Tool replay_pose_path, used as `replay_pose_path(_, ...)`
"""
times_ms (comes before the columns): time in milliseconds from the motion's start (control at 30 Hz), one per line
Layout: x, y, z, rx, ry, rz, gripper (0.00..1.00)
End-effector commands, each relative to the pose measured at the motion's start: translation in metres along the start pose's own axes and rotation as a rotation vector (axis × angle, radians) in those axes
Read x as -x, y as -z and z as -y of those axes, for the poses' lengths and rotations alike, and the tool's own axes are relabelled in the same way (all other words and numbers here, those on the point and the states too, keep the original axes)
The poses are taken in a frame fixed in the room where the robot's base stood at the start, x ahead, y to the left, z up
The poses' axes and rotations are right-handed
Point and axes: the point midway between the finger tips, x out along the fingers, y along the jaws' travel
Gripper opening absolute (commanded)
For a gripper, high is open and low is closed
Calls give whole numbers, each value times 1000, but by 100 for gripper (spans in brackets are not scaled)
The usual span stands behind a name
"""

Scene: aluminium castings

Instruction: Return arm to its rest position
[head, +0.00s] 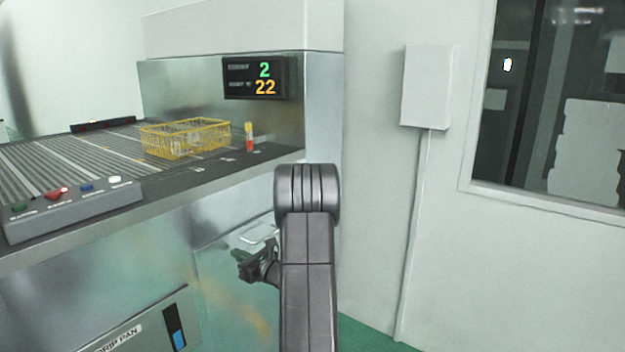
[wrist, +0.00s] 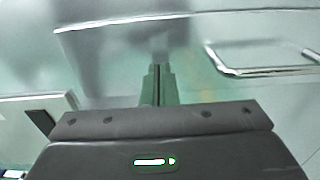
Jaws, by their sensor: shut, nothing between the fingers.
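My gripper (head: 246,268) hangs low beside my dark arm in the head view, in front of the metal machine front and below the edge of the conveyor deck. In the wrist view my gripper (wrist: 158,72) shows with its two fingers together and nothing between them. A metal handle (wrist: 265,70) is at the upper right of the wrist view, apart from the fingers. My upper arm stands up in the middle of the head view and hides part of the machine's right corner.
A yellow wire basket (head: 186,138) stands on the roller deck (head: 75,160). A button panel (head: 75,207) sits at the deck's front edge. A display (head: 258,78) reads 2 and 22. A white wall box (head: 427,87) and window (head: 560,100) are on the right. Green floor shows below.

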Motion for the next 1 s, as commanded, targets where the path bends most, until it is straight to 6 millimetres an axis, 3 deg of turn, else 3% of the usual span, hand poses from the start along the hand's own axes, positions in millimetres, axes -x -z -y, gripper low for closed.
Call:
replay_pose_path(567, -7, 1, -3, 1, 1, -2, 0)
replay_pose_path(1000, 15, 23, -28, 25, 37, -141, 0)
